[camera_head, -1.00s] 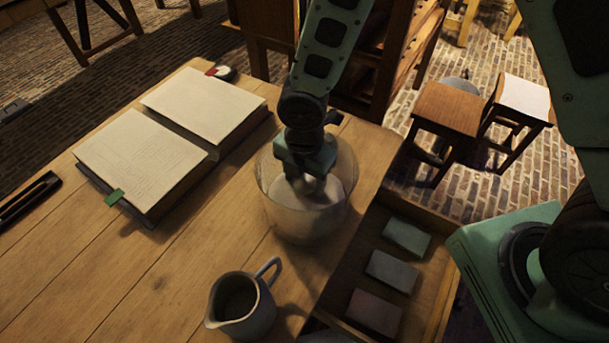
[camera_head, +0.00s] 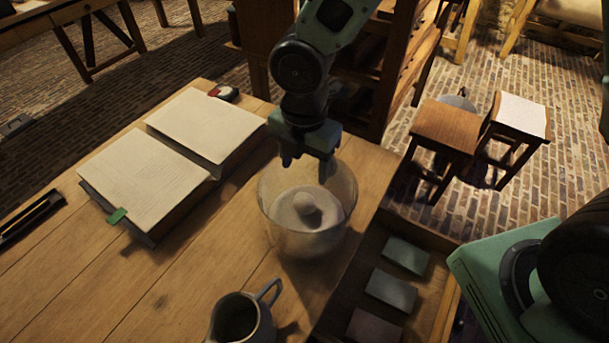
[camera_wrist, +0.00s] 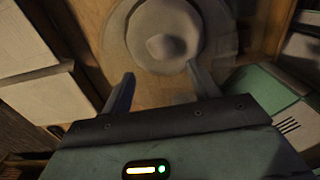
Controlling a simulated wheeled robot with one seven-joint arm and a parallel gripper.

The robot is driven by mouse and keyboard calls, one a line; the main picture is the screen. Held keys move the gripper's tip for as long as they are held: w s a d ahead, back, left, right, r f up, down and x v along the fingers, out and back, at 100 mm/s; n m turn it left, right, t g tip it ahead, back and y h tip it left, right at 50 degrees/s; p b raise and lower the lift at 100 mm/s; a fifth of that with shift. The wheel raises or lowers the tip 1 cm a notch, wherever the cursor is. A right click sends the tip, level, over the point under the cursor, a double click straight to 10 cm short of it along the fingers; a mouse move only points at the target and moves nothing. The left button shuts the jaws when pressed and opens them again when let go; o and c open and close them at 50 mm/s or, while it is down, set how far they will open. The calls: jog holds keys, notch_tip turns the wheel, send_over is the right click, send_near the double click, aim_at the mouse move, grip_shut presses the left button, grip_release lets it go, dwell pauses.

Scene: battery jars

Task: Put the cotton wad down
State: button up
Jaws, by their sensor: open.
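A pale round cotton wad (camera_head: 308,209) rests on a whitish disc (camera_head: 290,212) inside a clear glass jar (camera_head: 285,241) on the wooden table. In the wrist view the wad (camera_wrist: 166,46) sits near the middle of the disc, beyond my fingertips. My gripper (camera_head: 305,171) is above the jar's rim, toward its far side, open and empty. Its two fingers (camera_wrist: 160,82) show spread apart in the wrist view, with the wad clear of them.
A grey pitcher (camera_head: 243,322) stands near the jar at the table's front. A drawer (camera_head: 423,313) with several coloured blocks is open at the right. Two stools (camera_head: 446,126) stand on the brick floor.

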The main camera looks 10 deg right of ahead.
jog(key=s+d+r+m, duration=0.2)
jog(key=s+r+m, duration=0.3)
jog(key=s+m, duration=0.2)
jog(key=s+d+r+m, duration=0.2)
jog(key=s+r+m, duration=0.3)
jog(key=s+m, duration=0.3)
jog(key=m, duration=0.4)
jog(key=shift+d+r+y, duration=0.25)
jog(key=shift+d+y, duration=0.05)
jog(key=shift+o, duration=0.5)
